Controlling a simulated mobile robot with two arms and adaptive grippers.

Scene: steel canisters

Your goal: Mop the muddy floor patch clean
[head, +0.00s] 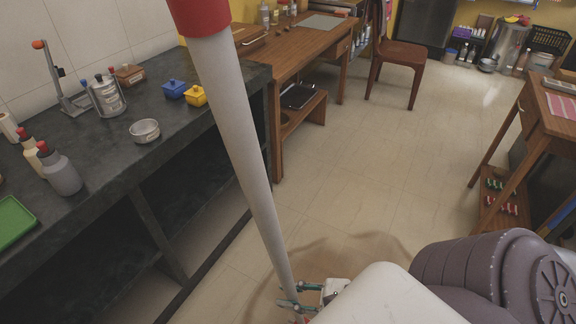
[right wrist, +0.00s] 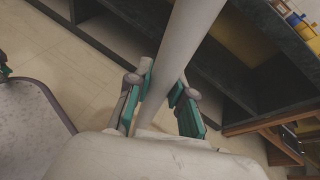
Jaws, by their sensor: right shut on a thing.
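A mop handle (head: 240,130), a long pale grey pole with a red top end, slants across the head view from the upper left to the bottom centre. My right gripper (head: 301,297) is shut around its lower visible part. In the right wrist view the teal fingers of my right gripper (right wrist: 162,96) sit on both sides of the pole (right wrist: 182,45). The mop's head is hidden. A brown muddy patch (head: 340,252) lies on the tile floor around and behind my right gripper, partly hidden by my arm. I do not see my left gripper in the head view.
A dark workbench (head: 100,190) with canisters, bottles and a green tray (head: 12,222) runs along the left. A wooden desk (head: 285,55) and a chair (head: 398,55) stand behind. Another wooden table (head: 545,125) stands at right. The tile floor between them is clear.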

